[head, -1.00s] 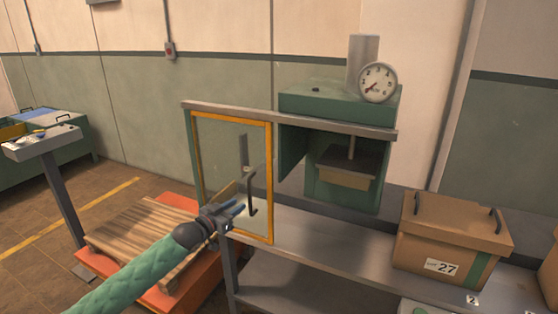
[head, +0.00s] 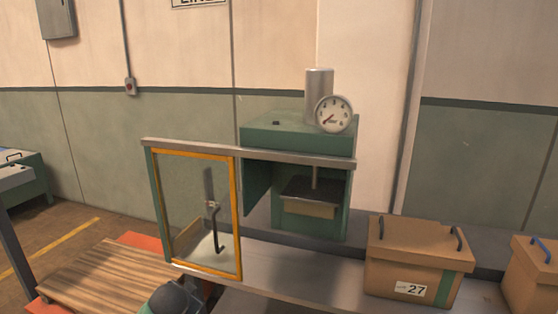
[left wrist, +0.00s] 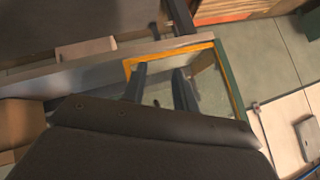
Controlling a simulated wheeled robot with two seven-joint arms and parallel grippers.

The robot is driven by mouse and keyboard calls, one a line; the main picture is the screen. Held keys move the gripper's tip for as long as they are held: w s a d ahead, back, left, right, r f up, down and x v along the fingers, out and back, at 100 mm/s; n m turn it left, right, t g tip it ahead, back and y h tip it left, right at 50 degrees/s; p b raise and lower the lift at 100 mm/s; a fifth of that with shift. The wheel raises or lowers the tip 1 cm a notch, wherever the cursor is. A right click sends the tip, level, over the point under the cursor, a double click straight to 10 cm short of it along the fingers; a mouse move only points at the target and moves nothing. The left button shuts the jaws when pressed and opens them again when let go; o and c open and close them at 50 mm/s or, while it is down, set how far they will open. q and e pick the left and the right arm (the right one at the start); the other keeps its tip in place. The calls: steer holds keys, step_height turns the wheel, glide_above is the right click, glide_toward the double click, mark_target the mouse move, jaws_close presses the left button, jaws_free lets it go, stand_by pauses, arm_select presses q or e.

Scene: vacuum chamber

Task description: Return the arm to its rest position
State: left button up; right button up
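My left arm shows only as a dark joint at the bottom edge of the head view; its fingertips are out of that picture. In the left wrist view my left gripper (left wrist: 160,88) has two dark fingers spread apart, with nothing seen between them but the door pane behind. The orange-framed clear door (head: 238,215) stands at the left of the green chamber (head: 298,135), under a grey top rail, with a dark handle (head: 217,230). The chamber front beside it is open. The door frame also shows in the left wrist view (left wrist: 170,48). My right gripper is not in view.
A grey bench (head: 340,290) runs under the chamber. A brown box marked 27 (head: 400,255) stands on it at right, with another box (head: 530,275) beyond. A wooden pallet (head: 100,280) lies at lower left. A gauge (head: 333,114) tops the chamber.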

arm_select(q)
steer(key=s+d+f+n+g, duration=0.1)
steer(key=s+d+f+g, duration=0.1)
steer(key=s+f, duration=0.6)
steer(key=s+d+f+n+g+h, duration=0.1)
steer(key=s+d+f+g, duration=0.2)
steer(key=s, duration=1.6)
steer(key=s+d+f+n+g+h, duration=0.1)
steer(key=s+d+f, duration=0.4)
steer(key=s+f, duration=0.9)
steer(key=shift+d+n+g, duration=0.35)
steer(key=shift+n+g, duration=0.25)
steer(key=shift+g, duration=0.4)
steer(key=shift+w+a+r, duration=0.1)
steer(key=shift+w+r, duration=0.05)
steer(key=shift+w, duration=0.05)
